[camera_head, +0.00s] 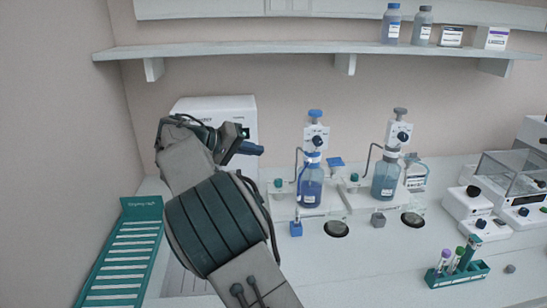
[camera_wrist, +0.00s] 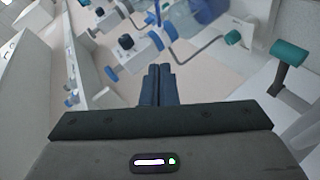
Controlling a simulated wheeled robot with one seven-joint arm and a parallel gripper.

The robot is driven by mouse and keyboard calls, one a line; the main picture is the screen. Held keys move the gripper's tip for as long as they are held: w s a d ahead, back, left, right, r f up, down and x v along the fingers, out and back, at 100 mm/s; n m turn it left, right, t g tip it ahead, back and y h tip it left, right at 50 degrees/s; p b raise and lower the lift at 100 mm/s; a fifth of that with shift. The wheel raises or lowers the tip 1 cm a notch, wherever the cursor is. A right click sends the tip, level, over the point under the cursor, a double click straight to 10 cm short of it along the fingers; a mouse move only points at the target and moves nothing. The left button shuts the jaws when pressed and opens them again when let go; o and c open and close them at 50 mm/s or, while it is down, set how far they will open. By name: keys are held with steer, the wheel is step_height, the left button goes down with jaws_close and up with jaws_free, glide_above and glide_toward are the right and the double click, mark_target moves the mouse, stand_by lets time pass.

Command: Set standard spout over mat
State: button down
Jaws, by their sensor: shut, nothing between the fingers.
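Two bottle-top dispensers stand on the bench in the head view. The left one has a blue cap and a blue bottle (camera_head: 310,186); the right one has a grey cap and a blue-grey bottle (camera_head: 384,181). A thin bent spout hangs on the left side of each: the left spout (camera_head: 297,165) and the right spout (camera_head: 369,160). Dark round mats lie in front, a left mat (camera_head: 336,229) and a right mat (camera_head: 412,219). I cannot read which is standard. My gripper (camera_head: 256,149) is left of the left dispenser, apart from it; its fingers (camera_wrist: 159,85) are shut and empty.
A green rack (camera_head: 122,252) stands at left, and a white machine (camera_head: 215,108) is behind my arm. A tube rack (camera_head: 457,273) and balance (camera_head: 512,178) are at right. The front middle bench is clear.

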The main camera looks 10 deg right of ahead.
steer(key=s+f+p+x, duration=0.1)
steer(key=s+x, duration=0.1)
steer(key=x, duration=1)
steer(key=shift+s+d+p, duration=0.2)
steer(key=shift+s+p, duration=0.1)
steer(key=shift+p, duration=0.1)
steer(key=shift+f+b, duration=0.15)
steer(key=shift+b, duration=0.3)
